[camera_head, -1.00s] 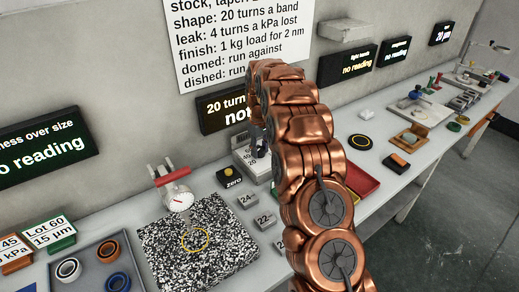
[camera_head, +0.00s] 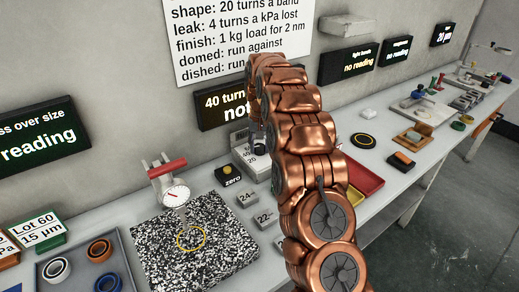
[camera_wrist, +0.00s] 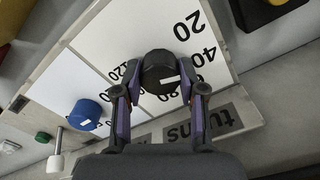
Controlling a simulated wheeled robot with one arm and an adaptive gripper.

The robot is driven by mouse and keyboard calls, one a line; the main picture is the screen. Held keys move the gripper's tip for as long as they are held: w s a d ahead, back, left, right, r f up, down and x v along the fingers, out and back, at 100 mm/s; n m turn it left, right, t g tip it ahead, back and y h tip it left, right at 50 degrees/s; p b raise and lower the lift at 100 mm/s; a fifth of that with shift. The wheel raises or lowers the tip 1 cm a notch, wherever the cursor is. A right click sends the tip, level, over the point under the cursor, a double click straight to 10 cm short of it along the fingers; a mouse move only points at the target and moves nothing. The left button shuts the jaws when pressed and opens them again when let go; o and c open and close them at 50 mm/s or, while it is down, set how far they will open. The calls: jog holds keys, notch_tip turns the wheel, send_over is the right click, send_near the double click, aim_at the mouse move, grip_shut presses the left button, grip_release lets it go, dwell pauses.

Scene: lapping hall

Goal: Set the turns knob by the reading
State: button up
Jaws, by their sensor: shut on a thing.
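The black turns knob (camera_wrist: 157,64) sits on a white dial panel (camera_wrist: 112,38) in the wrist view. Its white mark points right, toward the 40 and 60 side of the numbers. A "turns" label (camera_wrist: 212,122) lies by the knob. My gripper (camera_wrist: 160,82) is shut on the knob, one finger on each side. The wall sheet (camera_head: 235,35) says "shape: 20 turns a band".
A blue knob (camera_wrist: 88,112), a green button (camera_wrist: 43,137) and a white-tipped lever (camera_wrist: 57,160) are beside the panel. In the head view, a speckled plate (camera_head: 220,262), a dial gauge (camera_head: 176,195) and a "zero" button (camera_head: 229,176) stand left of my arm.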

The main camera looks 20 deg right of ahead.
aim_at(260, 145)
jog(key=shift+m, duration=0.6)
jog(key=o, duration=1.1)
jog(key=shift+o, duration=0.2)
jog(key=shift+r, duration=0.1)
notch_tip(260, 145, up, 12)
dwell(0.4)
